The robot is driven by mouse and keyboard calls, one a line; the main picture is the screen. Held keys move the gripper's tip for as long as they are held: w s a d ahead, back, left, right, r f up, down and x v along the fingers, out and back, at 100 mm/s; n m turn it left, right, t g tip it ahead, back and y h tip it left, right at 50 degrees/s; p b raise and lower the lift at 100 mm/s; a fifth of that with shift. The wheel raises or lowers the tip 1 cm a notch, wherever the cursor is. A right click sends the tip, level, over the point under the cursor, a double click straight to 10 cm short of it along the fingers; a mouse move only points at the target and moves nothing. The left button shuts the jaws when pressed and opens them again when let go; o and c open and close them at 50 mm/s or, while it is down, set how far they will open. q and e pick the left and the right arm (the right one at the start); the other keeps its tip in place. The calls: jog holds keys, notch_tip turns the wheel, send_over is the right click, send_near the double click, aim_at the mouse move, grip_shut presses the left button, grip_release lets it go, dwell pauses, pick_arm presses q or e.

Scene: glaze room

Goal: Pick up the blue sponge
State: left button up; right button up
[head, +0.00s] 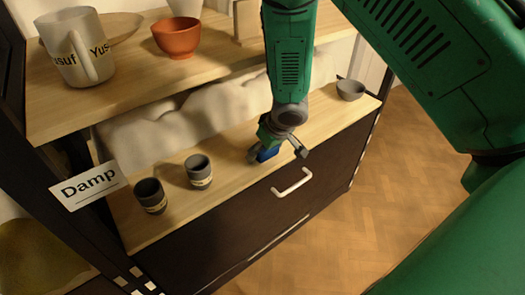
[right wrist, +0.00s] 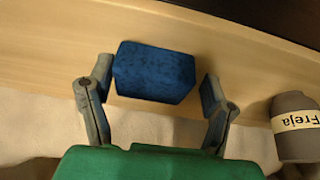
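The blue sponge (head: 268,154) lies on the lower wooden shelf (head: 225,180), partly hidden by my right gripper (head: 277,155) in the head view. In the right wrist view the sponge (right wrist: 155,72) is a dark blue block between the two fingers of my right gripper (right wrist: 155,95). The fingers are spread, one at each side of the sponge. A small gap shows at the right finger; the left finger is very close to the sponge, and I cannot tell if it touches. My left gripper is not in view.
Two dark grey cups with labels, one (head: 198,171) nearer the sponge and one (head: 151,196) farther left, stand on the same shelf. A grey bowl (head: 350,90) sits at its right end. An upper shelf (head: 130,85) holds a mug (head: 75,48) and an orange bowl (head: 177,38).

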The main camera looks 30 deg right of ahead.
jog(key=shift+d+f, duration=0.1)
jog(key=shift+d, duration=0.15)
jog(key=c, duration=0.5)
jog(key=shift+s+d, duration=0.1)
jog(key=shift+d, duration=0.15)
jog(key=shift+c, duration=0.3)
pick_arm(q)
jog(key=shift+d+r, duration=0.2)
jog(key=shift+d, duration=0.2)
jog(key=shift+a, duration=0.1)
pick_arm(e)
jog(key=shift+a, duration=0.1)
jog(key=shift+a, duration=0.1)
jog(key=shift+r+p, duration=0.35)
jog(key=shift+r, duration=0.05)
jog(key=shift+r+p, duration=0.35)
jog(key=shift+r, duration=0.15)
pick_arm(q)
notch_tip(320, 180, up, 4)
jog(key=p, duration=0.2)
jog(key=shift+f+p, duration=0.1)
jog(key=shift+p, duration=0.2)
pick_arm(e)
jog(key=s, duration=0.6)
jog(key=s+d, duration=0.1)
jog(key=s, duration=1)
jog(key=shift+s+d+f, duration=0.15)
jog(key=shift+s+d, duration=0.1)
jog(key=shift+s, duration=0.15)
